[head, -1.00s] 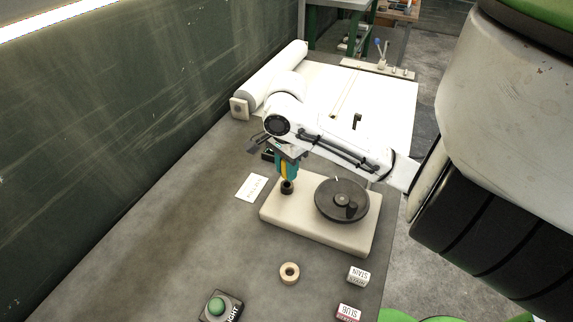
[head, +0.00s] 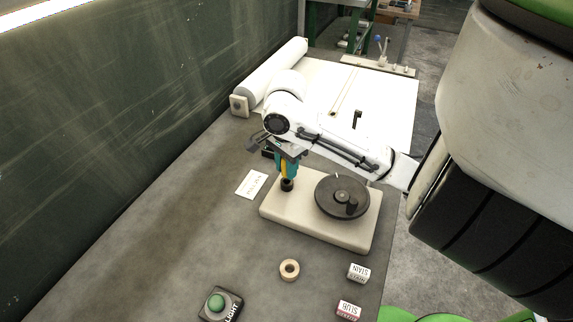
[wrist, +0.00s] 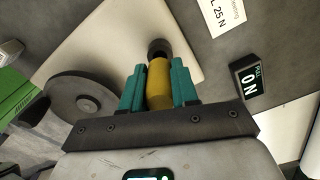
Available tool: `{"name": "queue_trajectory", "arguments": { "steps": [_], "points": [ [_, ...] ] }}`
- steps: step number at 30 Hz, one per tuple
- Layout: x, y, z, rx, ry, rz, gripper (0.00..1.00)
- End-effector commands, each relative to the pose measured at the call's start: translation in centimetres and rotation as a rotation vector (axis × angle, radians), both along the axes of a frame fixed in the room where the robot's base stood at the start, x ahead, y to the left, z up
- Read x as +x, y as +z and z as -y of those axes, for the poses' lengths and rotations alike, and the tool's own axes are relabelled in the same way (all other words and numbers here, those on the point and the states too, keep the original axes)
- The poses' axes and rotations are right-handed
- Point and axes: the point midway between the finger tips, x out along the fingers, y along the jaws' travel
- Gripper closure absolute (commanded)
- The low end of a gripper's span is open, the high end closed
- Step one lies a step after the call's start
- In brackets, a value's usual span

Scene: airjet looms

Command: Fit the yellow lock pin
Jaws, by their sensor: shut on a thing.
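The yellow lock pin (wrist: 158,84) is between the teal fingers of my gripper (wrist: 159,88) in the wrist view. My gripper (head: 287,171) is shut on it above the left part of the cream base plate (head: 310,222). The pin's lower end meets a black collar (head: 287,185) on the plate, which also shows in the wrist view (wrist: 158,47). The pin looks about upright; how deep it sits in the collar is hidden. A dark round disc (head: 342,197) with a small hub is on the plate's right part.
A tape roll (head: 289,269), STAIN (head: 358,272) and SLUB (head: 348,310) blocks and a green button box (head: 220,304) are in front of the plate. A white card (head: 251,184) lies to its left. An ON box (wrist: 248,82) stands nearby. The left tabletop is clear.

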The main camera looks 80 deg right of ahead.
Motion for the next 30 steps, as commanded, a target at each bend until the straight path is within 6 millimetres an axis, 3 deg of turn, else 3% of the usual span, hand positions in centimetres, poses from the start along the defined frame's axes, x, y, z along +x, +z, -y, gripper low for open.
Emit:
{"name": "queue_trajectory", "arguments": {
  "steps": [30],
  "points": [
    [0.0, -1.9, 0.0, 0.001, 0.000, 0.001, 1.00]
  ]
}}
